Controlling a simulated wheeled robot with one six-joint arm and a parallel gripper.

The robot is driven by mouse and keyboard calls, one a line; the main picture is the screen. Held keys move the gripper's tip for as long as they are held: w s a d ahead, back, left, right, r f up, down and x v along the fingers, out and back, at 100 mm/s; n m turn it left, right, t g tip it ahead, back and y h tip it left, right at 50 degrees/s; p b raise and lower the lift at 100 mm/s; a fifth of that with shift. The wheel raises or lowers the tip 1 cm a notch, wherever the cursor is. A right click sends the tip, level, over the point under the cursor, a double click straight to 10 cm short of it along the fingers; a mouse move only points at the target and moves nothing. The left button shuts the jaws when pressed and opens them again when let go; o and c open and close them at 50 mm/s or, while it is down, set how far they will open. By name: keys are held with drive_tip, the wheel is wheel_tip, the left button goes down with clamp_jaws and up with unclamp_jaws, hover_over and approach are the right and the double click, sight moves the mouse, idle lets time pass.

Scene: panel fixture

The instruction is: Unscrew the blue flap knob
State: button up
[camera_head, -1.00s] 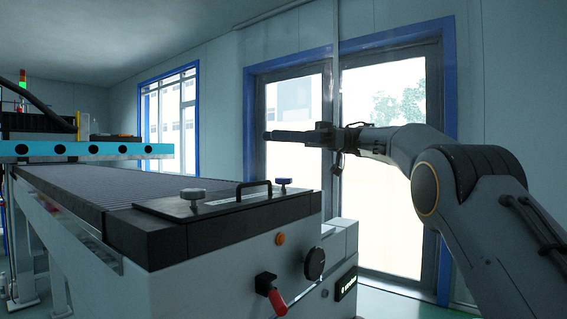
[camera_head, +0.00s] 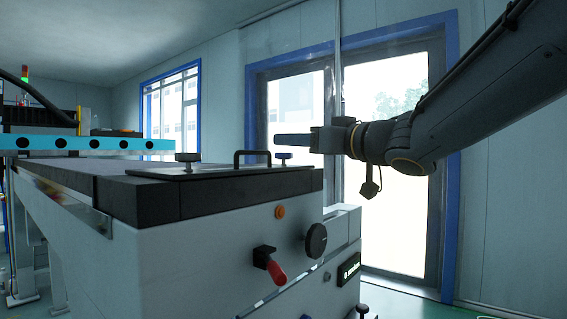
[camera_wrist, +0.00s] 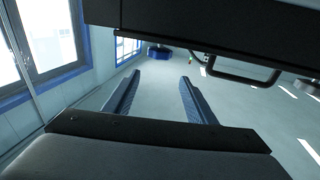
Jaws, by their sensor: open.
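The blue flap knob (camera_head: 283,156) stands upright near the right end of the dark flap panel (camera_head: 215,173) on top of the machine. My gripper (camera_head: 278,139) is just above it in the head view, with fingers pointing left. In the wrist view the scene looks upside down. There my two fingers are apart with nothing between them, and the gap (camera_wrist: 160,80) is empty. The blue knob (camera_wrist: 159,53) shows ahead of the fingertips, roughly in line with the gap. No contact is visible.
A black arched handle (camera_head: 253,157) stands beside the blue knob, and also shows in the wrist view (camera_wrist: 238,78). A grey knob (camera_head: 188,159) is farther left on the panel. A red-handled switch (camera_head: 271,266) and black dial (camera_head: 316,240) sit on the machine's front.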

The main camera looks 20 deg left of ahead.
sight(289, 154)
drive_tip(key=f, duration=0.1)
drive_tip(key=d+f, duration=0.1)
drive_tip(key=s+f+h, duration=0.1)
drive_tip(key=shift+d+f+m+t, duration=0.1)
drive_tip(key=shift+d+m+t, duration=0.15)
drive_tip(key=shift+m+t, duration=0.15)
drive_tip(key=x, duration=0.7)
drive_tip(key=shift+w+a, duration=0.15)
drive_tip(key=shift+w, duration=0.1)
drive_tip(key=shift+c, duration=0.2)
drive_tip(key=shift+p, duration=0.3)
drive_tip(key=c, duration=1)
